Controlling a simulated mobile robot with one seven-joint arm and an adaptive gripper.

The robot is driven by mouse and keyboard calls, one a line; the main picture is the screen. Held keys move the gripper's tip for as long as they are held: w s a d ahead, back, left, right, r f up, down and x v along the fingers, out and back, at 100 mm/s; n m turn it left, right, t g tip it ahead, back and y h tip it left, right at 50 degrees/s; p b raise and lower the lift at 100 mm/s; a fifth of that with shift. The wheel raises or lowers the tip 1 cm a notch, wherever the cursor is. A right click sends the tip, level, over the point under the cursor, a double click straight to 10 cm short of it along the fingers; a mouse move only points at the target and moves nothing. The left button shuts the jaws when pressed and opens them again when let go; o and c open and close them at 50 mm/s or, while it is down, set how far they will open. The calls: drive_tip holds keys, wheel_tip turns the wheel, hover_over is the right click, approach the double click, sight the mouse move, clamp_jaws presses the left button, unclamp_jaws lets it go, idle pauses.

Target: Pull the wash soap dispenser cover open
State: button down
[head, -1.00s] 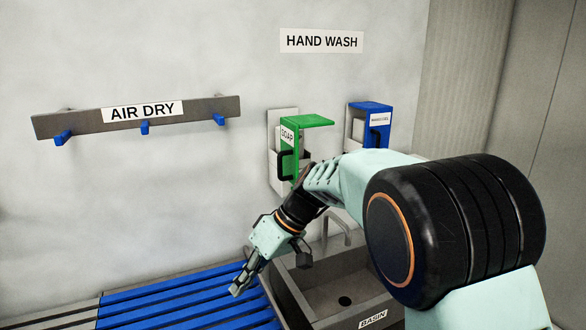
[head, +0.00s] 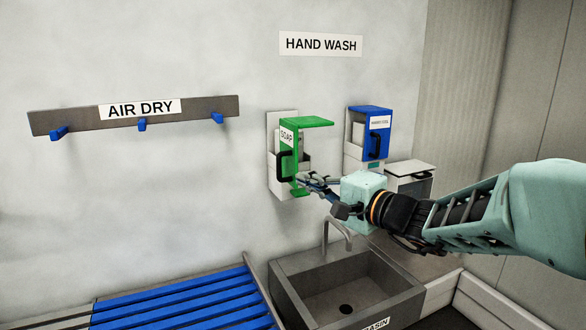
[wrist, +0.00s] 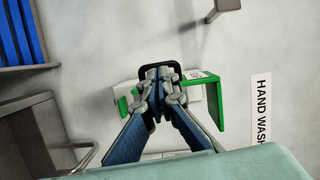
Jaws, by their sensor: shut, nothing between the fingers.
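The soap dispenser has a green cover (head: 318,123) labelled SOAP, with a black handle (head: 284,166), on a pale wall holder (head: 275,122). The cover stands swung out from the holder, its front facing left and its top plate reaching right. My gripper (head: 302,181) is shut and empty, at the lower right edge of the cover, on the side away from the handle in the head view. In the wrist view, my closed fingertips (wrist: 165,74) overlap the black handle (wrist: 148,68), and the green cover (wrist: 215,108) shows to the right. I cannot tell whether they touch.
A blue dispenser (head: 372,130) hangs to the right, above a grey bin (head: 411,170). The basin (head: 290,290) and its tap (head: 334,228) lie below my gripper. A blue slatted bench (head: 180,305) is at lower left.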

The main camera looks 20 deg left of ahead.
sight(280, 167)
drive_tip(key=shift+m+t, duration=0.8)
drive_tip(key=shift+m, duration=0.1)
drive_tip(key=w+a+p, duration=0.1)
drive_tip(key=w+a, duration=0.1)
drive_tip(key=w+a+p, duration=0.1)
drive_tip(key=w+a, duration=0.1)
drive_tip(key=w+a+p, duration=0.1)
drive_tip(key=w+a, duration=0.1)
drive_tip(key=shift+w+a+r, duration=0.2)
drive_tip(key=shift+a+r, duration=0.05)
drive_tip(key=shift+r, duration=0.05)
drive_tip(key=shift+f, duration=0.1)
drive_tip(key=b, duration=0.2)
drive_tip(key=shift+s+a+f+b, duration=0.15)
drive_tip(key=shift+s+a+b, duration=0.1)
drive_tip(key=shift+a+b, duration=0.05)
drive_tip(key=s+a+b, duration=0.1)
drive_tip(key=b, duration=0.4)
drive_tip(key=shift+a, duration=0.4)
drive_tip(key=b, duration=0.1)
drive_tip(key=a+b, duration=0.1)
drive_tip(key=shift+s+a+r+b, duration=0.1)
drive_tip(key=shift+s+r+b, duration=0.15)
drive_tip(key=shift+s+b, duration=0.1)
